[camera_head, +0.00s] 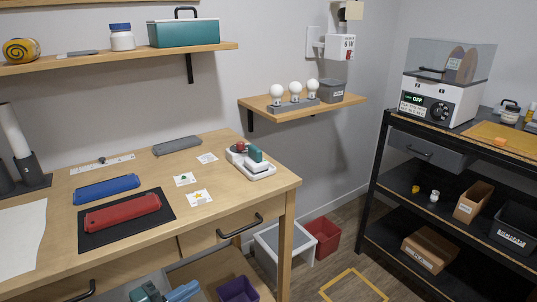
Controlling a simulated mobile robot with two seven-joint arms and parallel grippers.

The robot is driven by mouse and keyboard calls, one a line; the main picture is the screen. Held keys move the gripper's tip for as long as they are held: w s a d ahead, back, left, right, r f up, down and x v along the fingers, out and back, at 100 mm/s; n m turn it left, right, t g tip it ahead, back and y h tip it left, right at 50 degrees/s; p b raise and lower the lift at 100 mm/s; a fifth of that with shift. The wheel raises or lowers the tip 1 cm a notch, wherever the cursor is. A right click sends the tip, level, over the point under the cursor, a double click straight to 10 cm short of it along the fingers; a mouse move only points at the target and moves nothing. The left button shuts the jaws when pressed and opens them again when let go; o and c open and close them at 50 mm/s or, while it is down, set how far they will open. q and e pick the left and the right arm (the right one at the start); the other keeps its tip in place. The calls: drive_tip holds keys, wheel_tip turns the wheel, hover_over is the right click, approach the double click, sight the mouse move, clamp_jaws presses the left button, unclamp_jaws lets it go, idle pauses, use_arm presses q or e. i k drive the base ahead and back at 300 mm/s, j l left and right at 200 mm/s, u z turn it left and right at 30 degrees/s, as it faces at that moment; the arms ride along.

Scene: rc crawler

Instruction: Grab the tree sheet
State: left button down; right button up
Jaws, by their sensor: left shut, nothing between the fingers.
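The tree sheet is a small white card (185,179) with a green tree printed on it. It lies flat on the wooden desk (225,222), right of the blue case and behind the star sheet (199,198). My right gripper is not in view.
A third small sheet (207,158) lies farther back. A red case (122,212) rests on a black mat (88,242), with a blue case (107,189) behind it. Bare desk surrounds the tree sheet.

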sight(184, 177)
drive_tip(key=k+j, duration=0.65)
drive_tip(key=j, duration=0.25)
